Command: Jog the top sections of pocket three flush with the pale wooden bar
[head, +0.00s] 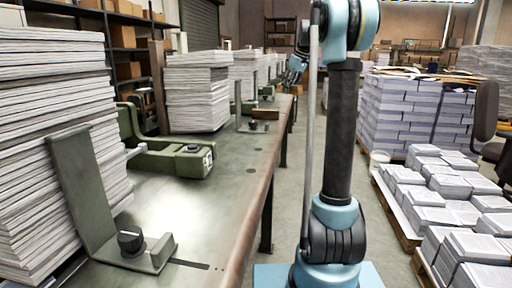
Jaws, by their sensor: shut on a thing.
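My gripper (294,76) is far along the bench, small in view, near its right edge. It is shut; a small brown piece shows just below it, seemingly the wooden bar (291,89), though the grip itself is too small to make out. Stacks of pale paper sections stand in pockets along the bench: a tall near stack (55,150), a second stack (198,95) and a third stack (246,72), with more behind. Pocket numbers are not readable, so I cannot tell which is pocket three. The gripper is right of the farther stacks.
A green metal bench (215,205) runs away from me. A green upright plate (80,190) with a black knob and a green clamp (175,158) stand on it. A brown block (265,114) lies farther along. Pallets of paper stacks (410,110) stand right, beyond a floor aisle.

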